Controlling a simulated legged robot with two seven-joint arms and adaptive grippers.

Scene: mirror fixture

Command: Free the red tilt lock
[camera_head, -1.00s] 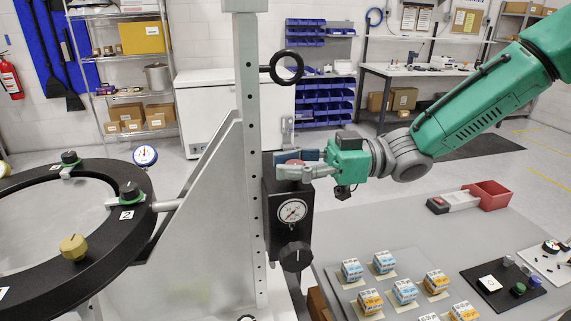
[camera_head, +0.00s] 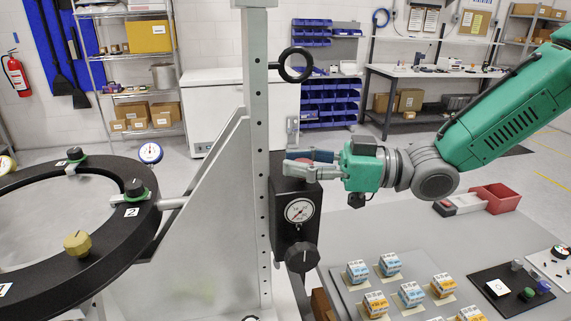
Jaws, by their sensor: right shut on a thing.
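The red tilt lock (camera_head: 304,160) shows only as a small reddish patch on top of the black gauge box (camera_head: 283,206) on the upright post. My right gripper (camera_head: 300,162) reaches in from the right and is shut on it; its fingers hide most of the lock. The box bears a round white dial (camera_head: 299,210) and a black knob (camera_head: 302,257) below. The black mirror ring (camera_head: 145,215) stands at left, joined to the frame by a rod. My left gripper is not in view.
A black eye ring (camera_head: 296,65) sticks out from the post (camera_head: 256,120) above my gripper. Below my right arm, a grey table (camera_head: 420,245) carries several small printed boxes, a red bin (camera_head: 495,197) and a black tray (camera_head: 510,296).

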